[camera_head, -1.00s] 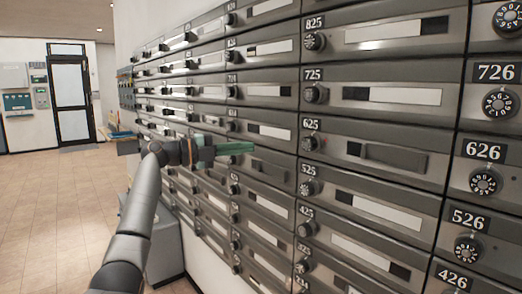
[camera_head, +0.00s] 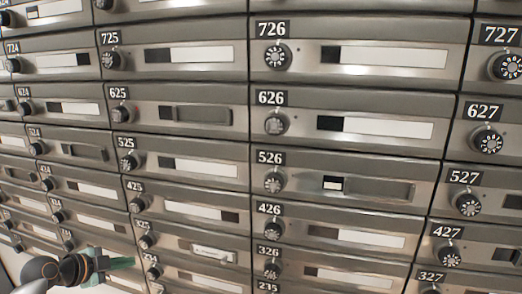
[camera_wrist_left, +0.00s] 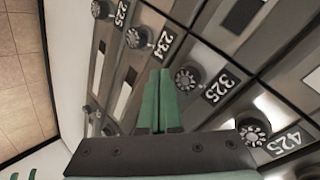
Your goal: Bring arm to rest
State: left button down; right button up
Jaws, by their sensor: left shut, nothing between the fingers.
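My left gripper (camera_head: 122,263) shows at the lower left of the head view, in front of the lower mailbox rows. Its green fingers are together with nothing between them. In the left wrist view the closed green fingers (camera_wrist_left: 160,100) point toward the boxes near the 234 and 325 labels. I cannot tell whether they touch the boxes. My right gripper is out of view.
A wall of grey metal mailboxes (camera_head: 358,91) with numbered labels and round dials fills the head view. A dial (camera_wrist_left: 188,79) is close to the left fingers. Tiled floor (camera_wrist_left: 20,75) shows at the left of the wrist view, beside a white wall strip (camera_wrist_left: 62,60).

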pick_arm(q)
jog(key=s+d+f+n+g+y, duration=0.1)
jog(key=s+d+f+n, duration=0.3)
jog(key=s+d+f, duration=0.5)
jog(key=s+d+f+n+g, duration=0.1)
jog(key=s+d+f+n, duration=0.3)
jog(key=s+d+f, duration=0.6)
jog(key=s+d+f+n, duration=0.1)
jog(key=s+d+n, duration=0.1)
jog(key=s, duration=0.4)
jog(key=s+d+n, duration=0.2)
jog(key=s+n, duration=0.1)
jog(key=s, duration=0.3)
jog(key=s+a+r+t+p, duration=0.1)
jog(key=a+r+p, duration=0.2)
jog(key=r+p, duration=0.8)
jog(key=p, duration=0.4)
jog(key=shift+s+a+r+n+y, duration=0.2)
jog(key=shift+n+y, duration=0.1)
jog(key=shift+y, duration=0.1)
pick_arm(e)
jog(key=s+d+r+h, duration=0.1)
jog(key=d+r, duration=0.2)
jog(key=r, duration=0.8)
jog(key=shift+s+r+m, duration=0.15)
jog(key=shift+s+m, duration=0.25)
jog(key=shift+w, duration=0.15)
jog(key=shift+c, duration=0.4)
